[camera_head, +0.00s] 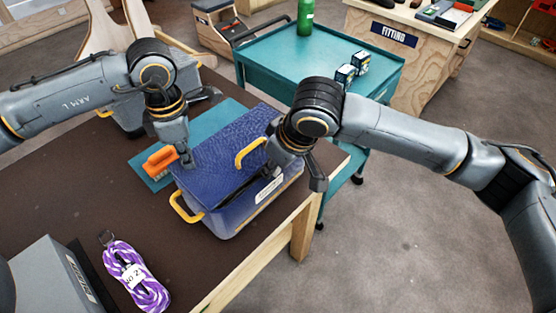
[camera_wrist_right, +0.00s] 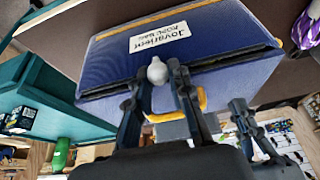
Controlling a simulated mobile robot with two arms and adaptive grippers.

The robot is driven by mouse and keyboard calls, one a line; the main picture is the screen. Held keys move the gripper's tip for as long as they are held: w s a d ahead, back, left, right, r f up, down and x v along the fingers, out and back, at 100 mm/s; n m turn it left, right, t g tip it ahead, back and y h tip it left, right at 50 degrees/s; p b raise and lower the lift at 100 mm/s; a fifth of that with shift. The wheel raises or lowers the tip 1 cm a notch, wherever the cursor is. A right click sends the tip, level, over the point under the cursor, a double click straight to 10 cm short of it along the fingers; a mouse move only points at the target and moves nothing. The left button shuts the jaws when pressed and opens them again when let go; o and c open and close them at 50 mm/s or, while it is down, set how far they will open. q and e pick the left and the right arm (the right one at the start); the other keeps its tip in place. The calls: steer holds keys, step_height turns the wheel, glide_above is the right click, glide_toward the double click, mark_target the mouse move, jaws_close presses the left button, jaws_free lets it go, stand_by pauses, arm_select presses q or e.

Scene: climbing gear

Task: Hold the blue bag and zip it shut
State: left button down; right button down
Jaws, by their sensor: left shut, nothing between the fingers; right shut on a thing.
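The blue bag (camera_head: 215,150) with yellow handles sits near the table's right edge, partly on a teal mat (camera_head: 233,112). A dark seam or gap runs along its side below the lid and shows in the right wrist view (camera_wrist_right: 215,65). My left gripper (camera_head: 187,160) is shut and empty at the bag's left edge; I cannot tell whether it touches the bag. My right gripper (camera_wrist_right: 155,92) is at the bag's right side, shut on a small pale knob, seemingly the zip pull (camera_wrist_right: 157,70), by the seam. My right arm hides part of the bag in the head view.
An orange-handled brush (camera_head: 161,161) lies just left of the bag. A purple and white rope bundle (camera_head: 135,275) and a grey box (camera_head: 52,278) are at the table's front. A teal cart (camera_head: 290,65) stands beyond the table. Floor at the right is clear.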

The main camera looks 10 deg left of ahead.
arm_select(q)
steer(key=shift+s+d+f, duration=0.1)
steer(key=shift+s+f, duration=0.05)
steer(key=shift+f, duration=0.1)
arm_select(e)
steer(key=shift+s+a+r, duration=0.15)
steer(key=shift+a, duration=0.1)
